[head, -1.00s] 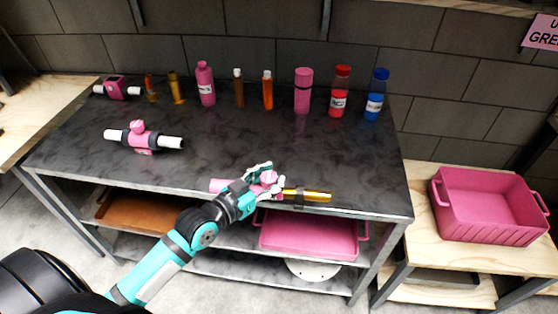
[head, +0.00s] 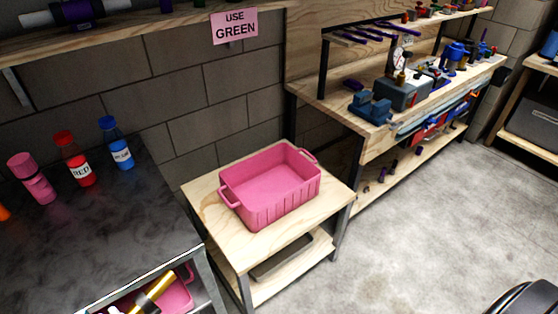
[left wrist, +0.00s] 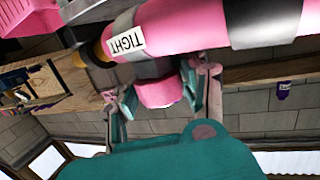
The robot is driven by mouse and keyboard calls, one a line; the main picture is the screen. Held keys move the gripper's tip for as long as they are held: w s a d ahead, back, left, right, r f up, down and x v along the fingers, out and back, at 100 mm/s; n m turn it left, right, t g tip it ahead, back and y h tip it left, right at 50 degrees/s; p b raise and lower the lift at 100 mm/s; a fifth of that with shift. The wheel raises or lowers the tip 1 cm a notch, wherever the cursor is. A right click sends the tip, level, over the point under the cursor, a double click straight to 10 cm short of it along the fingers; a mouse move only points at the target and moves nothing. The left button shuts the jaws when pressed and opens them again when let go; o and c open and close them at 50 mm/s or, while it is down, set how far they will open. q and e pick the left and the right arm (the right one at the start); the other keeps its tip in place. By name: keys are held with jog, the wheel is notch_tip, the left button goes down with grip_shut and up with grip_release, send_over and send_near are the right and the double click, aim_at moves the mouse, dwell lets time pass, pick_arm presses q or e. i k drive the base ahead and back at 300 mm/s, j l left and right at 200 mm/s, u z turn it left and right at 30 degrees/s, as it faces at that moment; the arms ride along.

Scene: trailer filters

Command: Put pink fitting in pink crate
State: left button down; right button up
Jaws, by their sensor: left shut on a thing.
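The pink fitting (left wrist: 185,30) fills the top of the left wrist view. It has a pink tube with a TIGHT label, a grey band and a pink knob (left wrist: 157,92). My left gripper (left wrist: 158,98) is shut on the knob, with a finger on each side. In the head view only the fitting's gold end (head: 153,288) shows clearly, at the bottom edge by the dark table's front. The pink crate (head: 272,207) stands upright on a low wooden stand to the right, and its inside looks empty. My right gripper is not in view.
The dark table (head: 90,240) carries a pink bottle (head: 33,180), a red bottle (head: 76,162) and a blue bottle (head: 116,146). A pink tray (head: 182,296) sits under it. The wooden stand (head: 225,238) has bare top around the crate. A cluttered workbench (head: 345,105) stands farther right.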

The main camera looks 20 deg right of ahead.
aim_at(263, 187)
jog(key=i+l, duration=0.15)
jog(key=l, duration=0.3)
jog(key=i+l+u, duration=0.1)
jog(key=l, duration=0.4)
jog(key=i+l, duration=0.1)
jog(key=l, duration=0.35)
jog(key=i+l+u, duration=0.1)
jog(key=l, duration=0.4)
jog(key=i+l, duration=0.1)
jog(key=l, duration=0.4)
jog(key=i+l+u, duration=0.1)
jog(key=l, duration=0.35)
jog(key=i+l, duration=0.55)
